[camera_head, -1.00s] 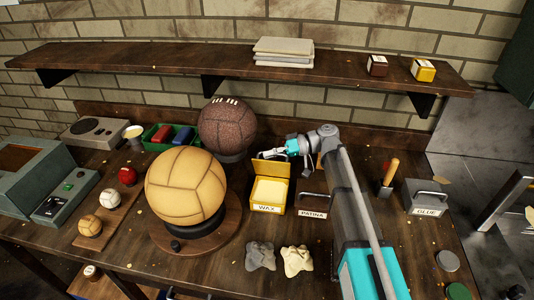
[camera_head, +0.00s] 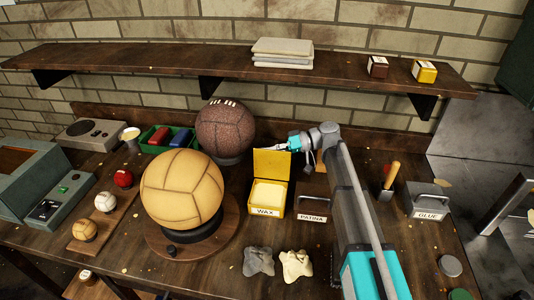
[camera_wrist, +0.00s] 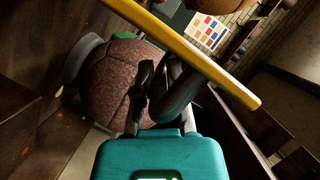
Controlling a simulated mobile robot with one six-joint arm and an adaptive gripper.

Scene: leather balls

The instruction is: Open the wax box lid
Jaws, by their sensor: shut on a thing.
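The yellow wax box (camera_head: 264,211) stands on the bench with its WAX label facing front. Its lid (camera_head: 271,163) is raised at the back edge, with its inner face visible, and a pale block of wax (camera_head: 267,194) shows inside. My gripper (camera_head: 284,147) is at the lid's upper right edge, partly hidden behind it. In the wrist view the lid (camera_wrist: 190,48) is a yellow bar seen edge-on, with a dark curved handle (camera_wrist: 180,95) on my side. My gripper (camera_wrist: 162,115) is shut on this handle; the exact contact is hard to make out.
A brown ball (camera_head: 225,130) stands just left of the lid, and a tan ball (camera_head: 182,187) on a round stand farther left. The PATINA box (camera_head: 313,205) is close on the right. A shelf (camera_head: 235,74) runs above. Two crumpled cloths (camera_head: 296,264) lie in front.

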